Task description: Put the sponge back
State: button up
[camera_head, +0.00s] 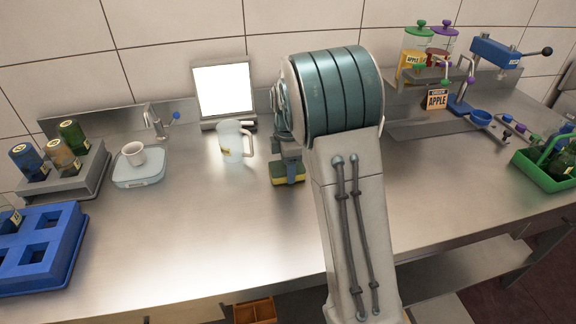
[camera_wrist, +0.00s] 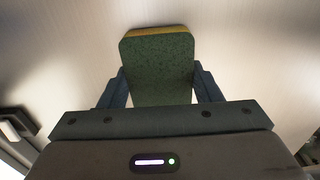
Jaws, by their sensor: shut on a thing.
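The sponge (camera_head: 288,179), with a dark green side and a yellow side, is in my gripper near the middle of the metal counter. In the wrist view the sponge (camera_wrist: 158,62) sits between the two fingers with its green face toward the camera and a yellow edge at the top. My gripper (camera_head: 287,168) is shut on it and points down, and it also shows in the wrist view (camera_wrist: 160,88). The sponge is low, close to the counter; I cannot tell whether it touches. My arm hides the counter to its right.
A clear pitcher (camera_head: 231,141) stands just left of my gripper, before a bright screen (camera_head: 223,90). A green caddy (camera_head: 545,171) stands right. The front middle counter is clear.

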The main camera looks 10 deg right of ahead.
jog(key=shift+f, duration=0.2)
jog(key=shift+f, duration=0.15)
jog(key=o, duration=0.9)
jog(key=shift+o, duration=0.2)
jog(key=shift+r, duration=0.2)
notch_tip(320, 180, up, 11)
jog(key=s+f+m+t, duration=0.1)
jog(key=s+m+t, duration=0.1)
jog(key=s+m, duration=1.6)
jog(key=s, duration=0.9)
jog(key=shift+s+f+t, duration=0.2)
jog(key=shift+f+t, duration=0.15)
jog(key=shift+t, duration=0.05)
jog(key=shift+a, duration=0.1)
